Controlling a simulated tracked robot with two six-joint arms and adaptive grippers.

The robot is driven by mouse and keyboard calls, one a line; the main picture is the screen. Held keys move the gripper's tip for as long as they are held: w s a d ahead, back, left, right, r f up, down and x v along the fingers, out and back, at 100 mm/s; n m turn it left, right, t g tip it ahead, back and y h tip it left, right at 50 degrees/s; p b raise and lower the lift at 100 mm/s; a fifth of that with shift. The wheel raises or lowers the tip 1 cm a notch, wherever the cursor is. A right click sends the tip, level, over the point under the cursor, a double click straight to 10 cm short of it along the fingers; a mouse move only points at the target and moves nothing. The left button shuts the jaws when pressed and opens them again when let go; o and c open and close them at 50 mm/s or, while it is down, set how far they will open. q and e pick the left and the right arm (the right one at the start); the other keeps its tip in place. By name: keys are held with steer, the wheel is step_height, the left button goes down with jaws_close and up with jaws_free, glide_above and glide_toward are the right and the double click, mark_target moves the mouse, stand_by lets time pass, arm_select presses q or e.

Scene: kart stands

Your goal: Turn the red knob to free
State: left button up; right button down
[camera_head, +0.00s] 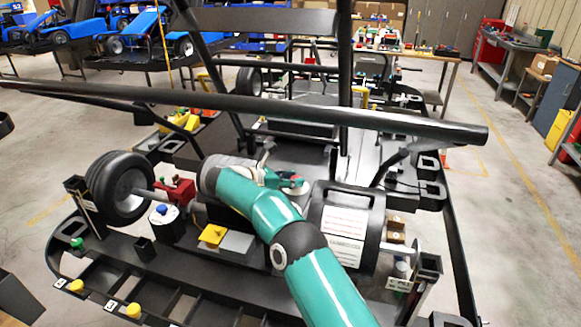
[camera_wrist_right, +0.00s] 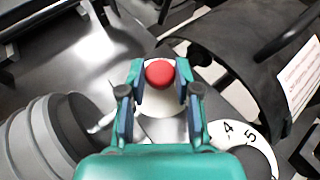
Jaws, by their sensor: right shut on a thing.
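The red knob (camera_wrist_right: 159,74) is a round red cap above a pale round base, seen in the wrist view. My right gripper (camera_wrist_right: 159,82) is shut on it, with one finger on each side of the cap. In the head view my right arm reaches over the kart from the front, and my right gripper (camera_head: 290,183) is at the middle of the kart, where the knob is mostly hidden. I cannot read a free mark by the knob. My left gripper is not in view.
A dial with numbers (camera_wrist_right: 232,133) lies close to the right finger. A ribbed grey cylinder (camera_wrist_right: 45,140) is to the left. A black cylinder with a white label (camera_head: 345,225) stands right of my arm. A long black bar (camera_head: 250,105) crosses above the kart.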

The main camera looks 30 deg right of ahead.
steer(key=shift+r, duration=0.1)
stand_by(0.3)
steer(key=c, duration=0.9)
jaws_free()
steer(key=shift+o, duration=0.2)
steer(key=v, duration=1.2)
steer(key=shift+w, duration=0.2)
